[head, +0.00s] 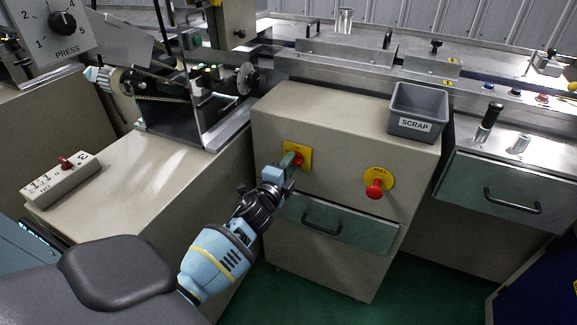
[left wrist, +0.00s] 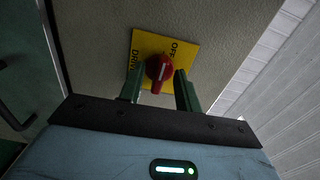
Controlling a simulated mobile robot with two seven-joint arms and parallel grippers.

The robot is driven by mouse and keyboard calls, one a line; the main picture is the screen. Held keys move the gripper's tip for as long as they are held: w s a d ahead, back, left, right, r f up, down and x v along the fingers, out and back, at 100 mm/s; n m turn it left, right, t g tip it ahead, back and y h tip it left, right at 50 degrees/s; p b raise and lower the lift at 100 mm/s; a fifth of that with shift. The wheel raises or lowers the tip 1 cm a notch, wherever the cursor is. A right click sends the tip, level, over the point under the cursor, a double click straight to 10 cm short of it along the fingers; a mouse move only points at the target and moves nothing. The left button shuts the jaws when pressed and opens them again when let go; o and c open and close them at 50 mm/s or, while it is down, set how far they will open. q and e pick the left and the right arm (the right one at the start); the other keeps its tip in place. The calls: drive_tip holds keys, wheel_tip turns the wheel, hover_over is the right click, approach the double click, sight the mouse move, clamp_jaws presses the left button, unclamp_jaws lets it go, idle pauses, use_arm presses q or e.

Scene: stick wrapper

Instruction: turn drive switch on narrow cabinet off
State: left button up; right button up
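The drive switch is a red rotary knob (left wrist: 158,68) on a yellow plate (left wrist: 190,40) marked DRIVE and OFF, on the front of the narrow cabinet (head: 340,135). In the head view the plate (head: 304,150) shows behind my left gripper (head: 291,160), which partly hides the knob. My left gripper's two green fingers stand apart, one on either side of the knob, with what look like small gaps. My right gripper is in no view.
A red push button (head: 375,188) on a yellow disc sits right of the switch on the same cabinet. A drawer (head: 340,230) with a dark handle is below. A grey SCRAP bin (head: 418,108) stands on top. A bench with a small switch box (head: 62,178) is at left.

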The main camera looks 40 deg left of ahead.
use_arm(q)
drive_tip(key=v, duration=0.7)
drive_tip(key=shift+s, duration=0.4)
idle(0.4)
